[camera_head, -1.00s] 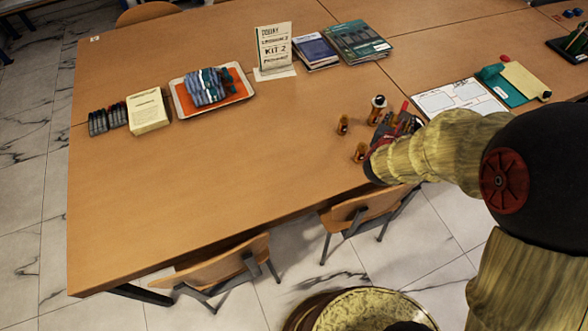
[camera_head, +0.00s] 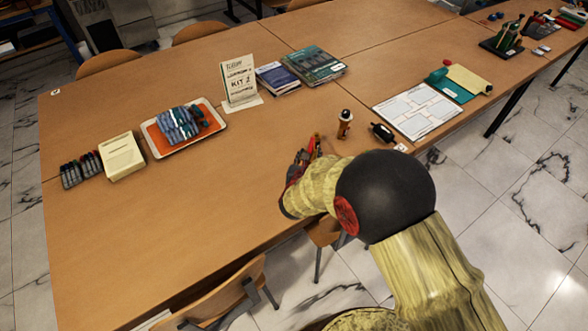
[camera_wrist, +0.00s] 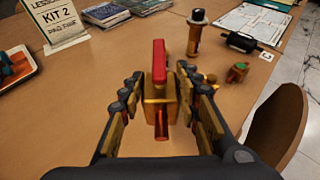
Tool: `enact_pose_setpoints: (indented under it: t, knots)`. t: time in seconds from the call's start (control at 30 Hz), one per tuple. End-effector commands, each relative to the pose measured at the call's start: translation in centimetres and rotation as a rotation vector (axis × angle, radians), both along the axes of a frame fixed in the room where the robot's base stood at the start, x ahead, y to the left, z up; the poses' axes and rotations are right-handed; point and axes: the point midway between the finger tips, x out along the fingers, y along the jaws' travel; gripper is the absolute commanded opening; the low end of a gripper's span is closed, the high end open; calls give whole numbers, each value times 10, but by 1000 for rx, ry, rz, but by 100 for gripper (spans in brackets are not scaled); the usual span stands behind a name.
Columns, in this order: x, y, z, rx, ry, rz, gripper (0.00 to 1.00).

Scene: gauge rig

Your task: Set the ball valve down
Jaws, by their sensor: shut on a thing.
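The ball valve (camera_wrist: 158,88) has a brass body and a red lever handle. In the wrist view it sits upright between the fingers of my gripper (camera_wrist: 161,100), which is shut on it. In the head view my gripper (camera_head: 301,164) is over the front part of the long table, and the valve's red handle (camera_head: 316,146) shows beyond the fingers. I cannot tell whether the valve's underside touches the table.
A brass cylinder with a dark cap (camera_wrist: 195,35), a black cylinder (camera_wrist: 241,42) and a small green-topped brass fitting (camera_wrist: 237,73) stand or lie to the right. A kit sign (camera_head: 239,84), books (camera_head: 313,65) and tray (camera_head: 150,135) are farther off. Table left of my gripper is clear.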

Motion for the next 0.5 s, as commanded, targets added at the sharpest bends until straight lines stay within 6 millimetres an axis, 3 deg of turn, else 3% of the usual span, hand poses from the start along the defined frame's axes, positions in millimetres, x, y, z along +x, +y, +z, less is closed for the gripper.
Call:
enact_pose_setpoints:
  t: [0.03, 0.23, 0.5]
  knots:
    - [6, 13, -7, 0, -2, 4, 0]
    - [20, 36, -43, -1, -1, 1, 0]
    - [28, 49, -58, -1, -3, 0, 0]
